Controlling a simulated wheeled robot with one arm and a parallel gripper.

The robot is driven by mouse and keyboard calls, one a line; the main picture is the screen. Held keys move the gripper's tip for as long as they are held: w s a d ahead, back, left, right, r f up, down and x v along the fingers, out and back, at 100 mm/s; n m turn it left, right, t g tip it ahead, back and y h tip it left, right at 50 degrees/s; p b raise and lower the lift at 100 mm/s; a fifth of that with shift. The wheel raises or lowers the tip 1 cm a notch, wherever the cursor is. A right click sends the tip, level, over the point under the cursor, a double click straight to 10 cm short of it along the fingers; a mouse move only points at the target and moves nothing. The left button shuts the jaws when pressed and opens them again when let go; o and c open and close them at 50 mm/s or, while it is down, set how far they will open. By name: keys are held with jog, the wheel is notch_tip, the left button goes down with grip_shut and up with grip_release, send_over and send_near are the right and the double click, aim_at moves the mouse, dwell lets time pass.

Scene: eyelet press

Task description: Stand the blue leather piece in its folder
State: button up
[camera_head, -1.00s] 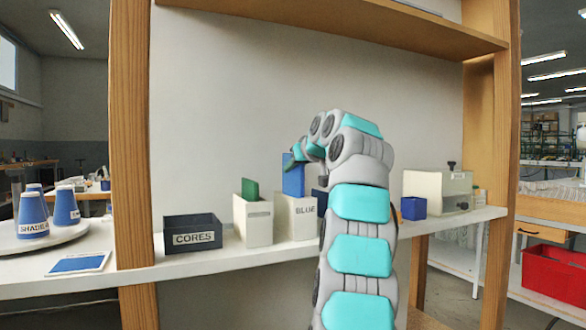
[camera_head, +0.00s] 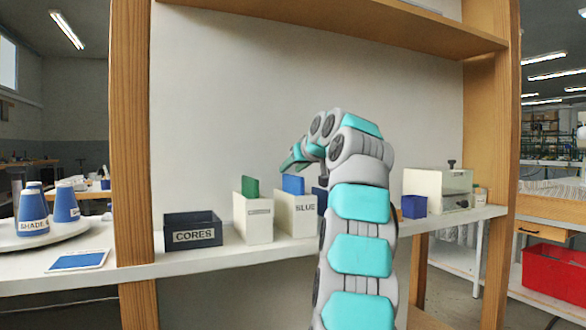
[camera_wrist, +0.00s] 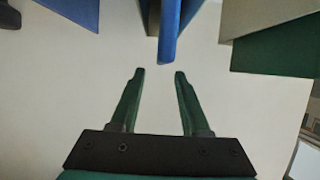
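The blue leather piece (camera_head: 293,185) stands upright in the cream folder labelled BLUE (camera_head: 297,215), with only its top part showing above the rim. The wrist view shows the piece as a blue strip (camera_wrist: 170,30) just beyond the fingertips. My gripper (camera_head: 287,166) is just above the piece in the head view. In the wrist view my gripper (camera_wrist: 158,75) is open, with nothing between its two green fingers, and apart from the piece.
A cream folder with a green piece (camera_head: 252,188) stands left of the BLUE folder, then a dark CORES box (camera_head: 193,231). A dark blue thing, partly hidden by my arm, is to the right. A blue box (camera_head: 414,207) and a cream device (camera_head: 437,190) stand further right on the shelf.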

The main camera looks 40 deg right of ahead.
dwell(0.3)
jog(key=b+v, duration=0.1)
jog(key=v, duration=0.6)
jog(key=shift+s+a+r, duration=0.1)
jog(key=shift+s+r, duration=0.05)
jog(key=shift+s, duration=0.2)
dwell(0.4)
